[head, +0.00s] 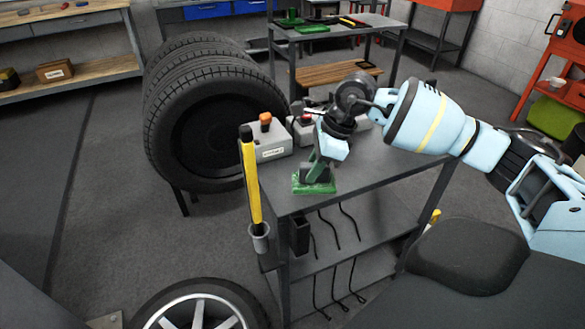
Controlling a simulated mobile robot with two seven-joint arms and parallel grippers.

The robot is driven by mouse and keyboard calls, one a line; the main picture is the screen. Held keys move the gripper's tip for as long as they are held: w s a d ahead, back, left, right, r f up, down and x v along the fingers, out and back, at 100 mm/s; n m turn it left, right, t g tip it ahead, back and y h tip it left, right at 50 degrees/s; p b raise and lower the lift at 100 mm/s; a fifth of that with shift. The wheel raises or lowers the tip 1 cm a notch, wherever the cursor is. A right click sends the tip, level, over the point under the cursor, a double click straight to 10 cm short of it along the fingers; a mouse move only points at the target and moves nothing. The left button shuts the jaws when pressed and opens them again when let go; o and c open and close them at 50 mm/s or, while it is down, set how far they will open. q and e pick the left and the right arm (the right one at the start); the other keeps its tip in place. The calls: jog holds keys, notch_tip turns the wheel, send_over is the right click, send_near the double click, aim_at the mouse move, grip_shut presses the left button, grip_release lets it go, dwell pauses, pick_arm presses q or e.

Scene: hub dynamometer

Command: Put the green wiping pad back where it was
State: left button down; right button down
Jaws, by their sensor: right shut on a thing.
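The green wiping pad (314,187) is at the near left corner of the grey metal cart (377,192). It is a flat green block with a dark grip on top. My right gripper (315,172) comes down from above and is shut on the pad's dark grip. The pad lies level, at or very close to the cart top; I cannot tell whether it touches. The fingertips are small and partly merge with the grip. My left gripper is not in view.
A grey box with an orange button (265,139) stands left of the pad. A yellow tool (251,185) stands upright in a holder at the cart's left edge. Large tyres (205,110) are behind left. The cart top right of the pad is clear. Green items (313,29) lie on a back table.

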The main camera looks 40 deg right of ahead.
jog(key=w, duration=0.2)
jog(key=w+a, duration=0.1)
jog(key=w, duration=0.1)
jog(key=w+a, duration=0.1)
jog(key=shift+w+f, duration=0.25)
jog(key=shift+w, duration=0.15)
jog(key=shift+d+f+p, duration=0.1)
jog(key=shift+f+p, duration=0.25)
jog(key=shift+f, duration=1.45)
jog(key=shift+f, duration=0.1)
jog(key=c, duration=1.3)
grip_release()
jog(key=shift+o, duration=0.2)
jog(key=shift+r, duration=0.2)
jog(key=v, duration=1.2)
